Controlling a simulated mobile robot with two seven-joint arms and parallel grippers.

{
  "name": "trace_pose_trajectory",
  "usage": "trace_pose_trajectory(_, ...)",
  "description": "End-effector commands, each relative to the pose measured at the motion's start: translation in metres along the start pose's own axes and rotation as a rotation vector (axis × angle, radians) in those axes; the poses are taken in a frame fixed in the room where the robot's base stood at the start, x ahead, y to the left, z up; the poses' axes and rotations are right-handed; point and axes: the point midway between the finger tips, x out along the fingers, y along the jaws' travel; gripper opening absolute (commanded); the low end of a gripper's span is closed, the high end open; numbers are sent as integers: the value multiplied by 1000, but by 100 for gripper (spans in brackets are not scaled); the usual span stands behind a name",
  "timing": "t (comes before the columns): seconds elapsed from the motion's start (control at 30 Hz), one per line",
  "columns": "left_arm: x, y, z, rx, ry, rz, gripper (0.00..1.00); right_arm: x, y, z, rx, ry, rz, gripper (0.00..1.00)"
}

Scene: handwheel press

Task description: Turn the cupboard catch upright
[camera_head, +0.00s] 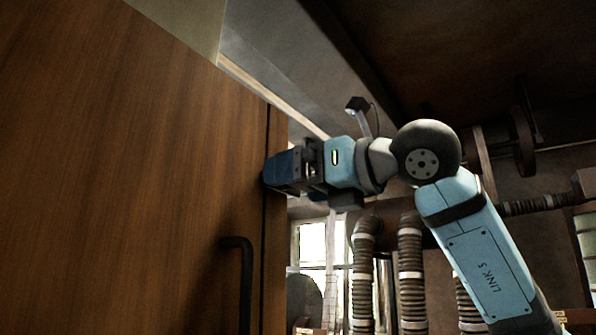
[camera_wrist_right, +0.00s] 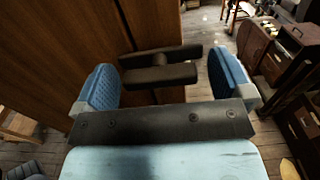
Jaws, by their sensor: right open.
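The cupboard (camera_head: 120,160) has tall brown wooden doors filling the left of the head view. My right gripper (camera_head: 278,172) is at the cupboard's right edge, close to the wood. In the right wrist view its blue-padded fingers are wide apart (camera_wrist_right: 165,84). A dark catch bar (camera_wrist_right: 160,75) lies between them, running crosswise from near one finger towards the other, with a second dark bar and a round hub just behind. The fingers do not appear closed on it. The catch is hidden behind my gripper in the head view. My left gripper is out of view.
A black door handle (camera_head: 245,285) stands out below and left of my right gripper. Ribbed pipes (camera_head: 410,275) stand behind my right arm. In the wrist view, wooden furniture (camera_wrist_right: 295,70) is at the right, with plank floor around it.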

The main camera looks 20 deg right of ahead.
Motion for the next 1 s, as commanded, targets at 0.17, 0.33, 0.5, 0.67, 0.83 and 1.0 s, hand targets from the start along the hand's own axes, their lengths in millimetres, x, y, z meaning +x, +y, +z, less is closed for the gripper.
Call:
trace_pose_trajectory(0.17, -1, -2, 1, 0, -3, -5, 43, 6, 0, 0, -1, -2, 1, 98)
trace_pose_trajectory(0.33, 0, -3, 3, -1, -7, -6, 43, 7, 0, 0, -1, -2, 1, 98)
trace_pose_trajectory(0.5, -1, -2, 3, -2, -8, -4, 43, 6, 0, 0, -1, -1, 1, 68)
trace_pose_trajectory(0.67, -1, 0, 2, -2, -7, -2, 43, 6, 0, 0, -1, -1, 0, 49)
trace_pose_trajectory(0.83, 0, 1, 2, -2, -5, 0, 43, 6, 0, 0, -13, -1, 0, 49)
trace_pose_trajectory(1.0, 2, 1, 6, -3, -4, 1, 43, 6, 0, -1, -69, -2, 0, 49)
